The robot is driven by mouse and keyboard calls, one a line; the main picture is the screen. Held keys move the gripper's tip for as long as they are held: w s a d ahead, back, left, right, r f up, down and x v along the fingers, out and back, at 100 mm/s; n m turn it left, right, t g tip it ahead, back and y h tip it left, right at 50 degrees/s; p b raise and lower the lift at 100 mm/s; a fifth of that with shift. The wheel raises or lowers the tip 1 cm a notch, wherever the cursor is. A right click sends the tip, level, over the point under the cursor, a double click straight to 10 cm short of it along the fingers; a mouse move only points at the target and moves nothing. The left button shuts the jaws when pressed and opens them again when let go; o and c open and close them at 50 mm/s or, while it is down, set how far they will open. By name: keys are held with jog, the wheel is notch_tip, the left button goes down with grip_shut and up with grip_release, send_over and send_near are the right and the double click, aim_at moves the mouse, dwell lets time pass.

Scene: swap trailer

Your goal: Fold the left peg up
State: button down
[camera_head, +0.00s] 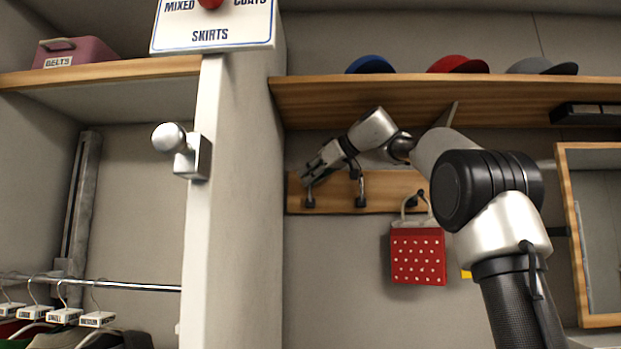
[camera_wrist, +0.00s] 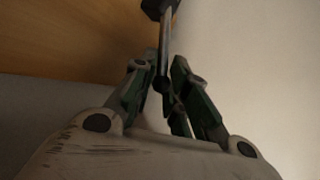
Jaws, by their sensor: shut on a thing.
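The wooden peg board (camera_head: 386,206) hangs on the wall under the shelf. The left peg (camera_head: 309,202) has a dark base low on the board, and its upper part is hidden at my gripper (camera_head: 308,178). My gripper is shut on this peg. In the wrist view, the peg (camera_wrist: 166,38) is a thin metal rod with a dark block at its far end, and it runs between the fingers of my gripper (camera_wrist: 165,82). The middle peg (camera_head: 361,188) stands apart to the right, below my wrist.
A red dotted bag (camera_head: 418,257) hangs from the right peg (camera_head: 413,199). The wooden shelf (camera_head: 500,92) with several caps is above my arm. A white post (camera_head: 236,200) stands left of the board. A mirror (camera_head: 592,240) is at right.

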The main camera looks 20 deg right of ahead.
jog(key=shift+a, duration=0.1)
dwell(0.4)
jog(key=c, duration=1.4)
grip_release()
jog(key=shift+a, duration=0.1)
jog(key=shift+o, duration=0.2)
jog(key=shift+s+d+r, duration=0.1)
jog(key=shift+d, duration=0.1)
jog(key=s+d+r, duration=0.1)
jog(key=s+d, duration=0.7)
jog(key=s, duration=0.3)
jog(key=shift+s+d, duration=0.2)
jog(key=shift+s, duration=0.2)
jog(key=shift+r, duration=0.1)
